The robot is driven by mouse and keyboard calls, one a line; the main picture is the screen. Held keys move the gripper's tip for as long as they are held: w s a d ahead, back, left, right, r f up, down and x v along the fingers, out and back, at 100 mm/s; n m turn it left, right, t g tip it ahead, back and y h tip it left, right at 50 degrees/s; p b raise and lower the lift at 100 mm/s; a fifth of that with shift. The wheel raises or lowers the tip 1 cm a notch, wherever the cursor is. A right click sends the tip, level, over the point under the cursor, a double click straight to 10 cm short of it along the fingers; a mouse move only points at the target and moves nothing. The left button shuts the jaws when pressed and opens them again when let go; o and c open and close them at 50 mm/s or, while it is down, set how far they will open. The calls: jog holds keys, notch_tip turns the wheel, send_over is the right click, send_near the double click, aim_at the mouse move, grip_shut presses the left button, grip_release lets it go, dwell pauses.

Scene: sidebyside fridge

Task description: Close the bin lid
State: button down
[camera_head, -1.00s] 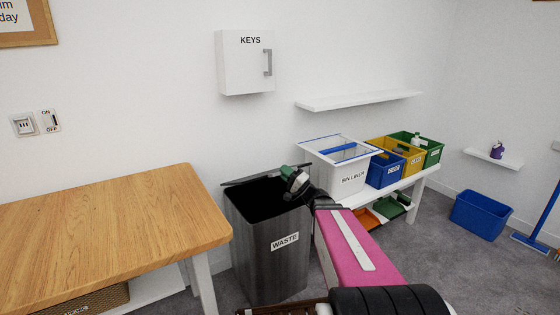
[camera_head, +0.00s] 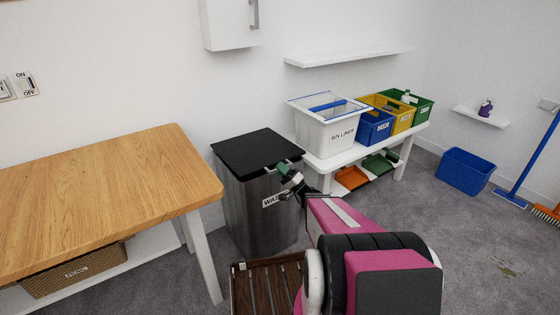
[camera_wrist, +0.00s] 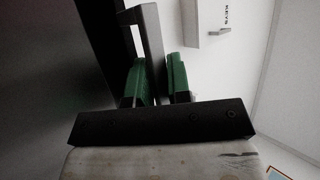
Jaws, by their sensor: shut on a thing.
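The grey waste bin (camera_head: 245,205) stands between the wooden table and the white bench. Its black lid (camera_head: 256,150) lies about flat over the bin's top, and the inside of the bin is hidden. I cannot tell whether a small gap is left under the lid. In the wrist view, my gripper's green fingers (camera_wrist: 157,75) are either side of a grey bar (camera_wrist: 153,40), which looks like the lid's handle.
The wooden table (camera_head: 110,200) is left of the bin. The white bench (camera_head: 345,157) on the right carries the bin liner box (camera_head: 325,135) and several coloured bins. A slatted wooden thing (camera_head: 268,285) is in front. Grey floor is open at right.

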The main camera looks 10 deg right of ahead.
jog(key=shift+f+y, duration=0.3)
jog(key=shift+f, duration=0.5)
jog(key=c, duration=1.2)
grip_release()
jog(key=v, duration=1.1)
jog(key=shift+r, duration=0.1)
